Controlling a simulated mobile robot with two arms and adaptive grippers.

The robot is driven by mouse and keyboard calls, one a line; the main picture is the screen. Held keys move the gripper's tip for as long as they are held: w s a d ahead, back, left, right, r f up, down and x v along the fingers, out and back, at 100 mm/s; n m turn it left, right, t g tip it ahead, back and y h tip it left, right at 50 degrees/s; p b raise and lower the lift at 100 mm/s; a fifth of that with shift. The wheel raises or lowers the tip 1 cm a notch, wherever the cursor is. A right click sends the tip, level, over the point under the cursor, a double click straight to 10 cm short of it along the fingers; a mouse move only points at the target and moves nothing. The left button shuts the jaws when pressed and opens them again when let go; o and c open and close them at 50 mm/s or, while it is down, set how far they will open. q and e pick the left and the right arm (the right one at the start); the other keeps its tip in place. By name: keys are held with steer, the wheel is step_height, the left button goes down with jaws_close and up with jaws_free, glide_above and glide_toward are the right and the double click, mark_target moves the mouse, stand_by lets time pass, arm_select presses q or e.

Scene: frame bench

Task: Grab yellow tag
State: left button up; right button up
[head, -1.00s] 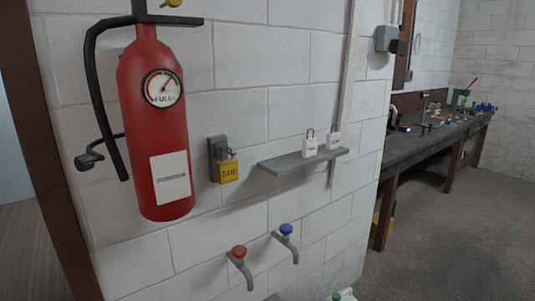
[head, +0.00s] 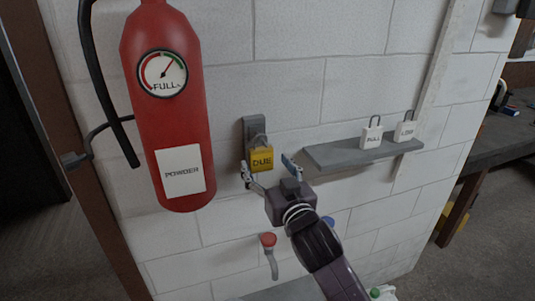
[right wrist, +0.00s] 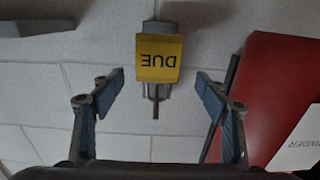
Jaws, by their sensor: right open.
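The yellow tag (head: 261,158), marked DUE, hangs by its shackle from a grey wall bracket (head: 252,128) to the right of the fire extinguisher. My right gripper (head: 268,169) is open just in front of and slightly below the tag, with one finger toward each side. In the right wrist view the tag (right wrist: 158,58) appears upside down, centred between the open fingers (right wrist: 160,80) and a little beyond their tips. No finger visibly touches it. My left gripper is not in view.
The red fire extinguisher (head: 172,120) is close on the left. A grey shelf (head: 345,155) with white FULL (head: 372,137) and LOW (head: 405,132) tags is on the right. A red-handled tap (head: 268,240) and a partly hidden blue one (head: 328,222) are below.

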mark_target(262, 155)
steer(key=shift+w+a+r, duration=0.15)
steer(key=shift+w+a, duration=0.05)
steer(key=shift+w+p, duration=0.4)
steer(key=p+x, duration=0.1)
steer(key=x, duration=0.3)
steer(key=shift+d+p, duration=0.15)
steer(key=shift+p, duration=0.2)
steer(key=shift+w, duration=0.25)
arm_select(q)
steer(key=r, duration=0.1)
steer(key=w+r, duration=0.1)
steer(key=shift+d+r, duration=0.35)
arm_select(e)
steer(key=shift+c, duration=0.2)
steer(key=c, duration=0.5)
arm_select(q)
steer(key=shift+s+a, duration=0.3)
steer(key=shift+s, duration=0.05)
arm_select(e)
steer(key=c, duration=0.7)
steer(key=shift+c, duration=0.2)
